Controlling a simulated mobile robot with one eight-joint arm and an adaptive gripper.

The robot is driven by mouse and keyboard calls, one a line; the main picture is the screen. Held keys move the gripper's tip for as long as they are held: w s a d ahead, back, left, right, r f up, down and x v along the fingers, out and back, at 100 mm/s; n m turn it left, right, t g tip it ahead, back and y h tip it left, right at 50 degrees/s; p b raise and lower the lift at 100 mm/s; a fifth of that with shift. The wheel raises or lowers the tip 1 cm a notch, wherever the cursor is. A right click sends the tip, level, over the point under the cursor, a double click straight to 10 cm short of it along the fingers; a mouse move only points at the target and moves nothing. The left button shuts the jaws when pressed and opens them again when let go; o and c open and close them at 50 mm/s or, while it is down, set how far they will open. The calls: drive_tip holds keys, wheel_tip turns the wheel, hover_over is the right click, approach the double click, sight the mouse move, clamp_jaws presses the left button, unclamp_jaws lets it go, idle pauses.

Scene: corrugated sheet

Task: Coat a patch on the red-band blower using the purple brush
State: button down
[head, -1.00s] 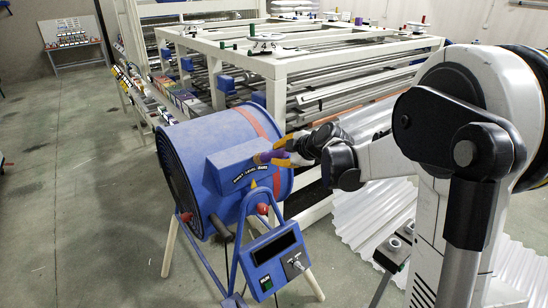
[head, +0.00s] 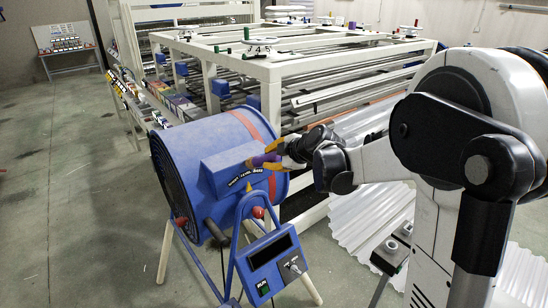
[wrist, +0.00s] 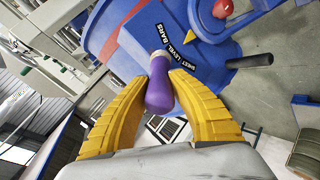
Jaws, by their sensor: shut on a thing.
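The blower (head: 215,140) is a large blue drum on wooden legs, with a red band (head: 250,122) around its right part and a lettered box on its side. My gripper (head: 277,160) has yellow fingers and is shut on the purple brush (head: 262,159). The brush points at the right end of the blower's box, close to the red band. In the wrist view the brush (wrist: 159,90) sits between both fingers, its pale end at the blue box (wrist: 140,38). Whether its tip touches the surface is hard to tell. No coated patch is discernible.
A blue control panel (head: 268,257) with a dark display stands in front of the blower. A white-framed roller machine (head: 270,75) stands behind. Corrugated sheets (head: 380,220) lie at right. The floor at left is clear.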

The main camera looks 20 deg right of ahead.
drive_tip(key=s+a, duration=0.2)
drive_tip(key=a, duration=0.4)
drive_tip(key=shift+a, duration=0.3)
drive_tip(key=shift+s, duration=0.1)
drive_tip(key=s+d, duration=0.2)
drive_tip(key=s, duration=0.3)
drive_tip(key=shift+s, duration=0.35)
idle(0.4)
drive_tip(key=s, duration=0.2)
drive_tip(key=shift+s+d, duration=0.4)
drive_tip(key=shift+w, duration=0.1)
idle(0.5)
